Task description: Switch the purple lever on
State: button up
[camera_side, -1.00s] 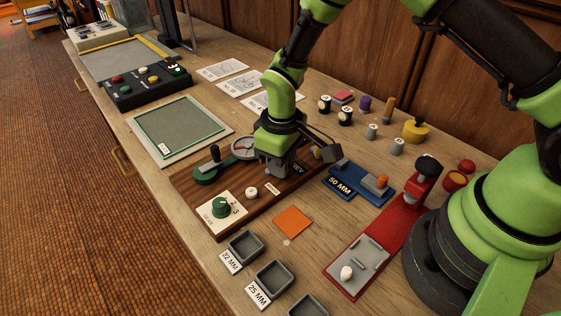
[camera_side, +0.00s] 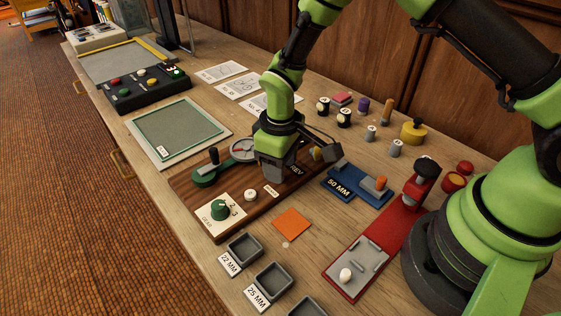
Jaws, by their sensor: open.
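A brown wooden panel (camera_side: 215,226) lies on the bench with several controls on it. My gripper (camera_side: 276,178) points down over the middle of the panel, close to its surface. It is open, though its fingertips are hard to make out. No purple lever can be made out on the panel; the part behind and under my gripper is hidden. A green base with a black-knobbed lever (camera_side: 207,172) is at the panel's left.
A green dial (camera_side: 220,209) and a white button (camera_side: 250,194) sit at the panel's front. A blue 50 MM fixture (camera_side: 345,185) and a red fixture (camera_side: 340,288) stand to the right. A small purple piece (camera_side: 362,105) stands among loose parts behind.

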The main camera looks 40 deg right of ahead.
jog(key=shift+r, duration=0.1)
notch_tip(320, 180, up, 10)
jog(key=shift+f, duration=0.2)
jog(key=shift+r, duration=0.1)
jog(key=s+d+r+m+t+y, duration=0.1)
jog(key=s+d+r+m+t, duration=0.15)
jog(key=r, duration=0.45)
jog(key=s+d+r+m+t, duration=0.1)
jog(key=s+r+m, duration=0.1)
jog(key=s+r, duration=0.3)
jog(key=s+d+r+m+t+y, duration=0.1)
jog(key=s+d+r+m+t, duration=0.1)
jog(key=s, duration=0.9)
notch_tip(320, 180, up, 4)
jog(key=shift+d+f+m+t, duration=0.15)
jog(key=shift+d+m+t, duration=0.05)
jog(key=shift+m+t, duration=0.7)
